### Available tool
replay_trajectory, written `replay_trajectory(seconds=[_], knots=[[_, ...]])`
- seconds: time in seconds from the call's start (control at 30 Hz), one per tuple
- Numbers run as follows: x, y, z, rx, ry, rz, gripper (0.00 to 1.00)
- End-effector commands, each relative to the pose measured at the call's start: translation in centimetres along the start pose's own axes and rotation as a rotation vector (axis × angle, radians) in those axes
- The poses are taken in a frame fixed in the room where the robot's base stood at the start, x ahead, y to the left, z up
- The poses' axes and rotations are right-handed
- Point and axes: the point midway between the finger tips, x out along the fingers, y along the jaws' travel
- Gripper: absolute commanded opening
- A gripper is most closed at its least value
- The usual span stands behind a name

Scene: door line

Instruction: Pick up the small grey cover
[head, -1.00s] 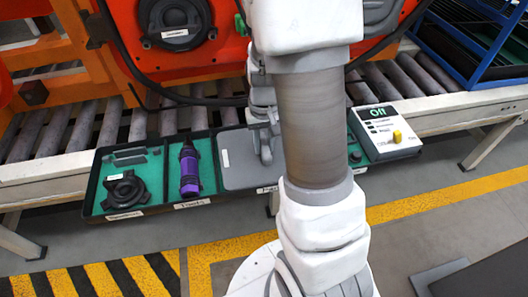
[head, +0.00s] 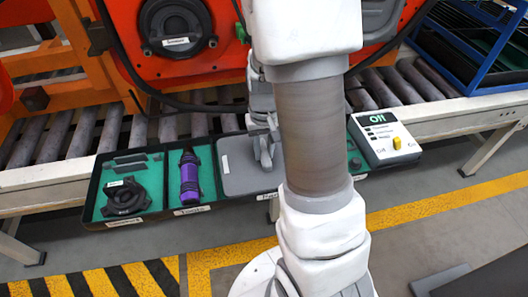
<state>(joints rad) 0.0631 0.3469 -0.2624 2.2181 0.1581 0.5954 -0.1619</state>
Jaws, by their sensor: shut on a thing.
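The small grey cover (head: 236,178) is a flat grey plate with a white label near its left edge. It lies over the right compartment of the long dark tray, left of my arm. My gripper (head: 265,160) points down at the cover's right part and is shut on it. My own arm hides the cover's right side and part of the contact. I cannot tell whether the cover is clear of the tray.
The tray (head: 165,213) also holds a black round part (head: 124,198) and a purple-and-black tool (head: 189,178). A white switch box (head: 385,140) with a yellow knob stands to the right. The roller conveyor (head: 60,135) and orange machine (head: 130,40) are behind.

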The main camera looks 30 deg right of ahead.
Motion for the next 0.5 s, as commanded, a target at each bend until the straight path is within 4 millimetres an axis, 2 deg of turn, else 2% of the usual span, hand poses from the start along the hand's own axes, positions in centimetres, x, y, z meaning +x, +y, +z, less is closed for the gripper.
replay_trajectory(seconds=[0.27,0.5], knots=[[-5.0,0.0,-0.2,-0.001,0.007,0.000,0.00],[-7.9,5.8,-1.0,0.007,0.004,0.001,0.00]])
